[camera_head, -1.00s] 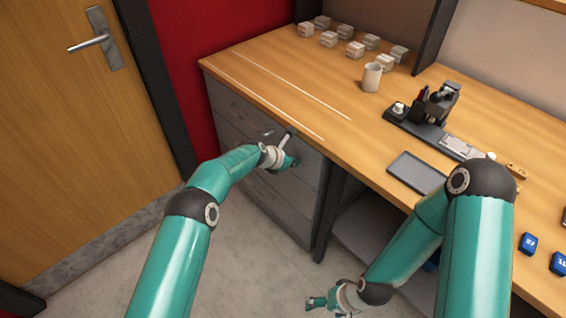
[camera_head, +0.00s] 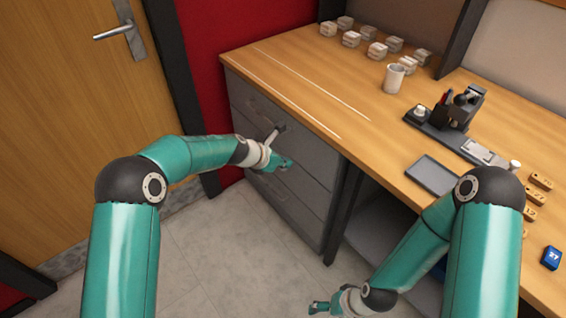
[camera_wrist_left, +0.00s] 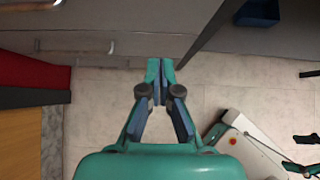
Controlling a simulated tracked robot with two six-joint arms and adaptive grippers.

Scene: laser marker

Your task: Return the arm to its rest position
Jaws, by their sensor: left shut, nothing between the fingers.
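My left arm comes in from the left, bent at a dark elbow. Its gripper (camera_head: 286,164) is in front of the grey drawer cabinet (camera_head: 300,217), below the desk top. In the left wrist view the left gripper (camera_wrist_left: 160,68) has its fingertips together with nothing between them, over the floor next to the drawer fronts. My right arm hangs down at the lower right, and its small gripper (camera_head: 318,307) is low over the floor. Whether the right gripper is open or shut is too small to tell.
The wooden desk (camera_head: 300,75) holds a mug (camera_head: 394,77), several pale blocks (camera_head: 377,50), a black device (camera_head: 458,107), a grey tray (camera_head: 432,175) and a blue block (camera_head: 551,258). A door (camera_head: 75,120) stands at left. The floor (camera_head: 215,260) between the arms is clear.

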